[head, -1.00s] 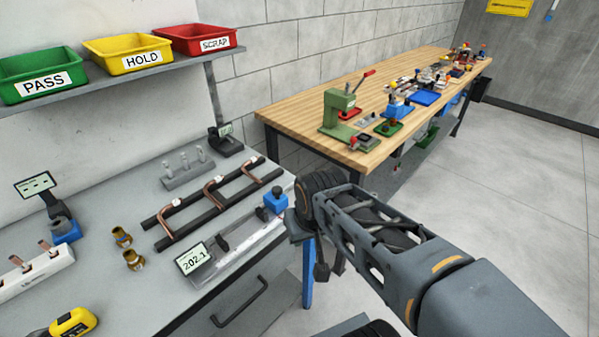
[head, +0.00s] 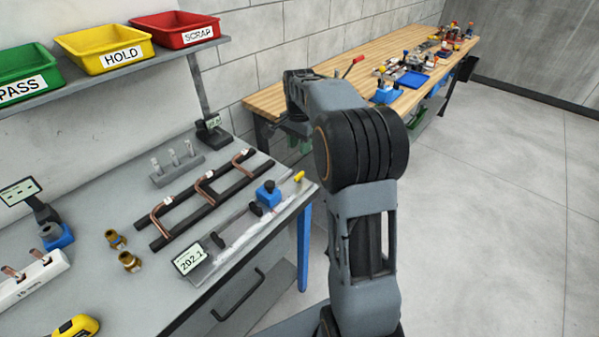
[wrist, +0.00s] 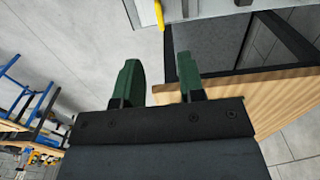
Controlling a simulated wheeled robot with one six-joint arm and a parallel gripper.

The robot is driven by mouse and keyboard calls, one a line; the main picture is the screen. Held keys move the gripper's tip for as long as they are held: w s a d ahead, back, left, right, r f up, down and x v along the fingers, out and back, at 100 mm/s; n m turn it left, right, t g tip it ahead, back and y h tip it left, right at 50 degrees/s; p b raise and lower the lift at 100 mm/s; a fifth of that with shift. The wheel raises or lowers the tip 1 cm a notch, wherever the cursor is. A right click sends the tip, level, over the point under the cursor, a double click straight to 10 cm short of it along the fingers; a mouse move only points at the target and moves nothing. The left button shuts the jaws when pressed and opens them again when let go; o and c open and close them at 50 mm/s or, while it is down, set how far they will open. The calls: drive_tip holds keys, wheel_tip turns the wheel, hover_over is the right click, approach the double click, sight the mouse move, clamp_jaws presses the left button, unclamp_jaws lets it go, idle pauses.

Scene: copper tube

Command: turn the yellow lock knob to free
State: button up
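The yellow lock knob (head: 299,177) is a small yellow lever at the right end of the grey measuring slide (head: 232,247), near the bench's right edge. A yellow bar, apparently this knob, shows at the top of the wrist view (wrist: 159,14), cut off by the frame. My gripper (wrist: 158,60) has two green fingers, open with an empty gap between them. The yellow bar lies beyond the fingertips, in line with the gap and not touched. In the head view my arm partly hides the gripper, whose green fingers (head: 298,133) show above the knob in the picture.
A blue block with a dark knob (head: 268,193) sits on the slide beside the yellow knob. Copper tubes on a black rack (head: 205,192) lie behind it. A wooden-topped table (head: 262,100) stands close behind my arm. Open floor (head: 480,220) lies to the right.

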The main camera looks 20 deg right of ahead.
sight(299, 174)
wheel_tip(299, 174, down, 12)
drive_tip(key=shift+r+p, duration=0.25)
drive_tip(key=shift+p, duration=0.05)
drive_tip(key=shift+c, duration=0.4)
clamp_jaws()
